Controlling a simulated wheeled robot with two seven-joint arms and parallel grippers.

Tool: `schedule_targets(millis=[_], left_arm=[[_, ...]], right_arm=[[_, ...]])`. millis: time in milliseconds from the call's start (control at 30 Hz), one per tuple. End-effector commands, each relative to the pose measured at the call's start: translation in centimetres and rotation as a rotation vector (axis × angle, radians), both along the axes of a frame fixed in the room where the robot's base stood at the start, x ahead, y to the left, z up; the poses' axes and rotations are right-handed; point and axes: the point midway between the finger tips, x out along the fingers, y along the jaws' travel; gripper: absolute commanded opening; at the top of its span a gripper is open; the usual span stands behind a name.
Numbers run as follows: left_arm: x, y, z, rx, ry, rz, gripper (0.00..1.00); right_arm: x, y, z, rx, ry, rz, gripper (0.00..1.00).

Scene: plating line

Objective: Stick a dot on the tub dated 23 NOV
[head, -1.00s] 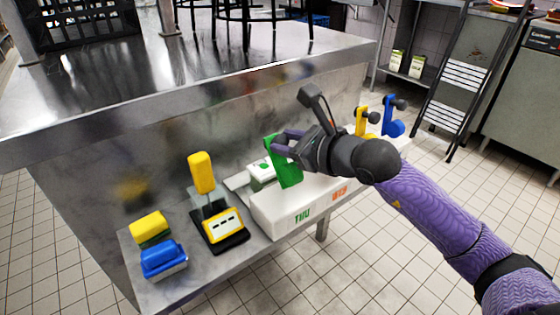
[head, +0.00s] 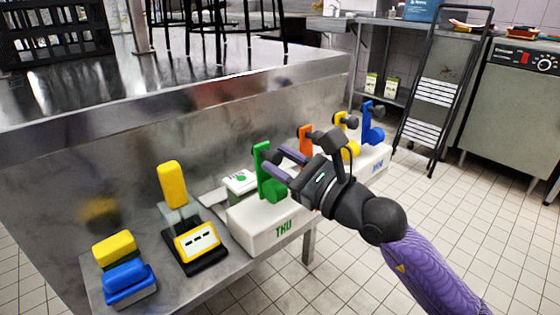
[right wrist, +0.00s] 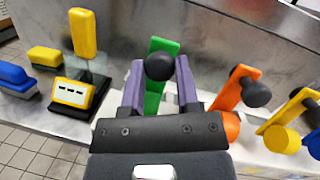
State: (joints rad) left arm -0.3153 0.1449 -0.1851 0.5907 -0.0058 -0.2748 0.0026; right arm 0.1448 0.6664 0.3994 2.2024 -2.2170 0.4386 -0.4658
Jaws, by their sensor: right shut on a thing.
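A green dispenser lever (head: 263,172) stands on a white box (head: 250,235) marked THU. In the right wrist view the lever (right wrist: 154,92) and its black knob (right wrist: 160,66) lie between my fingers. My right gripper (head: 280,163) is shut on the knob. A small white tub (head: 238,187) with a green mark on its lid stands just behind the lever, on the left; I cannot read a date on it. My left gripper is not in view.
Orange (head: 305,138), yellow (head: 341,122) and blue (head: 367,125) levers stand further right. A yellow-handled stamp (head: 172,185) and yellow (head: 115,246) and blue (head: 127,277) blocks sit left on the metal shelf (head: 215,290). A steel wall rises behind.

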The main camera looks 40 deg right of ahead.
Motion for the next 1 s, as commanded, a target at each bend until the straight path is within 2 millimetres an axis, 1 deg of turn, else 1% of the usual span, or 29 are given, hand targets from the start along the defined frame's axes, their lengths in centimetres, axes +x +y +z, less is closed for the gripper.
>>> schedule_targets(millis=[33, 367, 400, 467, 500, 533, 567, 867, 967, 1000], left_arm=[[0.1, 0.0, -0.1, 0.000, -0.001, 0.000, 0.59], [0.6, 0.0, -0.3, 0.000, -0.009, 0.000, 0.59], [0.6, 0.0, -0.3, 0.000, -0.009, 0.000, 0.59], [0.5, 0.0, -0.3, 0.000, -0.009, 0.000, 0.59], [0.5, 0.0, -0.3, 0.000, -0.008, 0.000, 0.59], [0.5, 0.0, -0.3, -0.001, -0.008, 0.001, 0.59], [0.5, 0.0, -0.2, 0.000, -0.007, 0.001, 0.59], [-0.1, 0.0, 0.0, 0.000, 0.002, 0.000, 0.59], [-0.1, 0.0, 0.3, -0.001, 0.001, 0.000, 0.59], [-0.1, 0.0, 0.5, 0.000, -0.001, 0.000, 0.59]], right_arm=[[0.0, 0.1, -0.5, 0.001, 0.015, 0.002, 0.00], [0.0, 0.1, -0.7, 0.002, 0.021, 0.003, 0.00], [0.0, 0.1, -0.7, 0.002, 0.021, 0.004, 0.44], [0.0, 0.1, -0.7, 0.002, 0.021, 0.003, 0.56], [0.0, 0.1, -0.6, 0.001, 0.019, 0.004, 0.65], [0.0, 0.1, -0.6, 0.001, 0.018, 0.003, 0.71], [0.0, 0.1, -0.6, 0.001, 0.016, 0.003, 0.74], [-0.2, 0.0, -0.3, 0.000, 0.010, 0.002, 0.74], [-1.1, -0.1, -0.4, 0.001, 0.012, 0.002, 0.74], [-1.7, -0.2, -0.5, 0.000, 0.014, 0.001, 0.74]])
